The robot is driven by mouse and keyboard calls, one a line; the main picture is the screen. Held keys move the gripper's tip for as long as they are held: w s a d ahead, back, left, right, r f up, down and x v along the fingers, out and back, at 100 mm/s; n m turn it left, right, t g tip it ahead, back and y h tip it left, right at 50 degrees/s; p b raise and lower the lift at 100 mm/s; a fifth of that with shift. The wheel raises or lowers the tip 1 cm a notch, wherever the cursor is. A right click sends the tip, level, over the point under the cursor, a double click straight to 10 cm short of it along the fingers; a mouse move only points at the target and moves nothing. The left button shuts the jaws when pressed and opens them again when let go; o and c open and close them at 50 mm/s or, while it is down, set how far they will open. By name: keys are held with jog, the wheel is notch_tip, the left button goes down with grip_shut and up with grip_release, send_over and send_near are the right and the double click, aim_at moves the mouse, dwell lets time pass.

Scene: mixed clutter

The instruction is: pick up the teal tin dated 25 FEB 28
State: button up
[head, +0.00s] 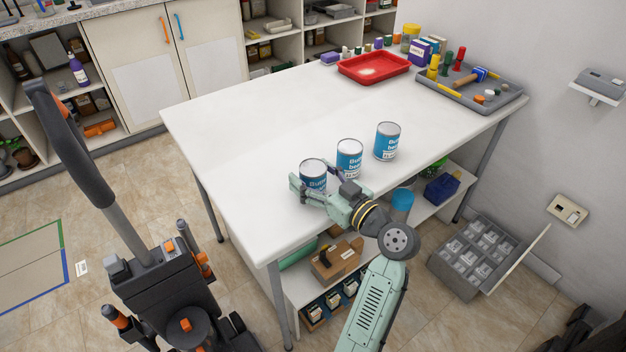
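Three similar teal-blue tins with silver lids stand upright on the white table, in a slanting row: a left tin (312,170), a middle tin (349,155) and a right tin (387,142). Their labels read in part "Butter bea…"; the dates are too small to read, so I cannot tell which is dated 25 FEB 28. My gripper (315,180) is at the left tin, its fingers spread on either side and hiding the tin's lower part. I cannot tell whether the fingers touch it. The middle tin stands close beside the right finger.
The white table (240,130) is clear to the left and behind the tins. A red tray (345,75) and a grey tray (510,95) with a hammer (470,77) lie at the back. Jars and boxes line the far edge. A lower shelf under the table holds several items.

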jog(key=c, duration=1.3)
jog(key=shift+r, duration=0.1)
